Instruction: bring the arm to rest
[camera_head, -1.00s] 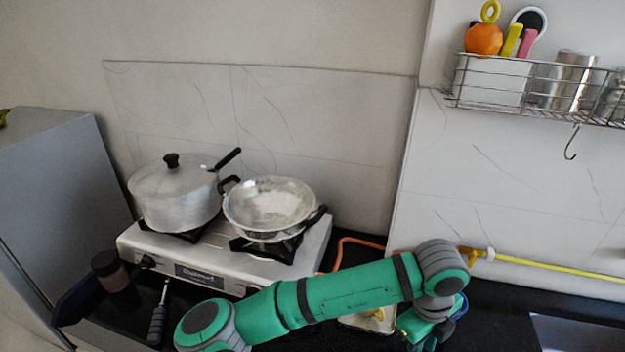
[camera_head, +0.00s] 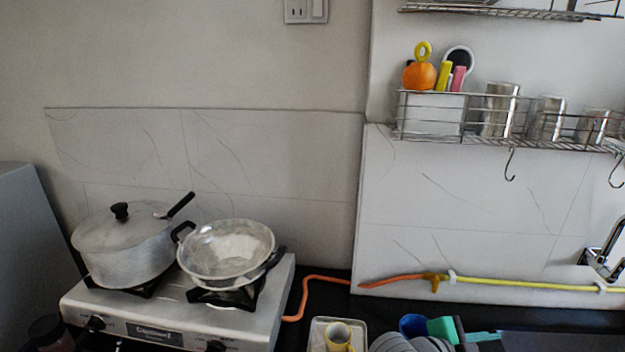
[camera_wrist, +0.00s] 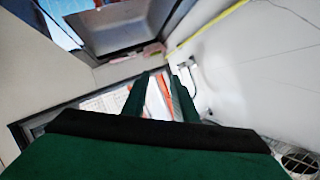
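My gripper (camera_wrist: 160,92) shows in the wrist view with its two green fingers apart. I see nothing held between them; an orange strip shows beyond the gap. In the head view only grey and green parts of my arm show at the bottom edge, low over the counter, and I cannot make out the fingers there.
A stove (camera_head: 190,320) at left bears a lidded pot (camera_head: 120,245) and a metal wok (camera_head: 225,250). A tray (camera_head: 318,325) with a yellow mug (camera_head: 338,335) and a blue cup (camera_head: 411,324) stand near my arm. A wire rack (camera_head: 470,130) hangs above.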

